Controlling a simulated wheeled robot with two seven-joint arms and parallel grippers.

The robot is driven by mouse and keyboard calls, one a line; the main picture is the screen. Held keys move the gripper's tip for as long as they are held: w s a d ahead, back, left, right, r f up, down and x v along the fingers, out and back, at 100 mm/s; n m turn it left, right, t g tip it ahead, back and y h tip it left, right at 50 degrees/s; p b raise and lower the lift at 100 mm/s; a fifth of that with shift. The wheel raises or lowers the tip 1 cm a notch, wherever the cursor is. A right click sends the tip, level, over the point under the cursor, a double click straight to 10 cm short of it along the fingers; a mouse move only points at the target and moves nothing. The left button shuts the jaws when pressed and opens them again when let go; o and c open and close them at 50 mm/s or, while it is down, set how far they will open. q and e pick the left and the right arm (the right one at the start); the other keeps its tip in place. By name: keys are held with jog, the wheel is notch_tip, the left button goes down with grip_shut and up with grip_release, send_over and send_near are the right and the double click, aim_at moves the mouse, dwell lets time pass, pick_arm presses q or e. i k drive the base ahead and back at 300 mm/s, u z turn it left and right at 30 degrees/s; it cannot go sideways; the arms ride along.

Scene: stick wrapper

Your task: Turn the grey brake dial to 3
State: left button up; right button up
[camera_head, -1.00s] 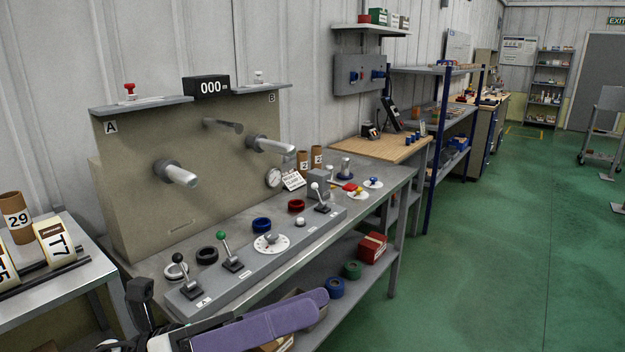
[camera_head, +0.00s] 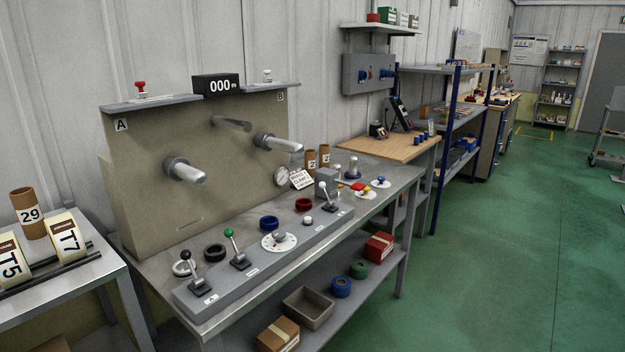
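The grey brake dial (camera_head: 279,238) is a small grey knob on a round white plate with marks around it. It sits on the long grey control panel (camera_head: 222,283) along the front of the bench, right of the green-knobbed lever (camera_head: 235,248). The marks are too small to read, so I cannot tell which number the dial points to. Neither of my grippers is in view.
A black-knobbed lever (camera_head: 192,271) stands at the panel's left end and a white knob (camera_head: 308,220) right of the dial. Blue (camera_head: 269,222) and red (camera_head: 303,204) rings lie behind the panel.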

aim_at(279, 234)
jog(key=z, duration=0.95)
jog(key=i, duration=0.65)
jog(key=u, duration=2.55)
